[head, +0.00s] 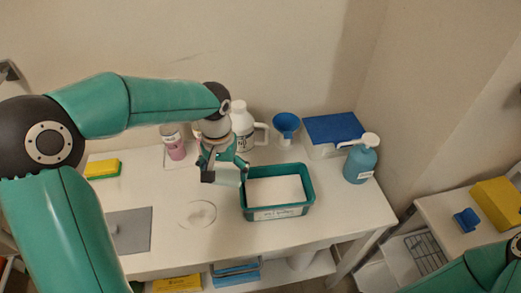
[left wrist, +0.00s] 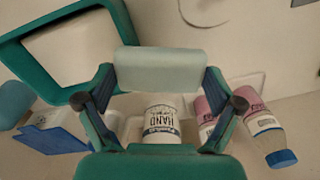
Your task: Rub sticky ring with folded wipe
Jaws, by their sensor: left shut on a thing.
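My left gripper (head: 223,172) is shut on a pale folded wipe (head: 229,178), held above the white table. In the left wrist view the wipe (left wrist: 160,69) spans the space between the two fingers of my left gripper (left wrist: 165,98). The sticky ring (head: 198,214) is a faint round mark on the tabletop, below and slightly left of the wipe in the head view. The wipe looks apart from it. My right gripper is out of view; only part of that arm shows at the lower right.
A teal tray (head: 309,190) with white contents stands right of the gripper. Behind are a white jug (head: 241,130), a blue funnel (head: 286,124), a blue-lidded box (head: 333,128) and a teal pump bottle (head: 359,163). A grey mat (head: 131,229) and yellow sponge (head: 103,168) lie left.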

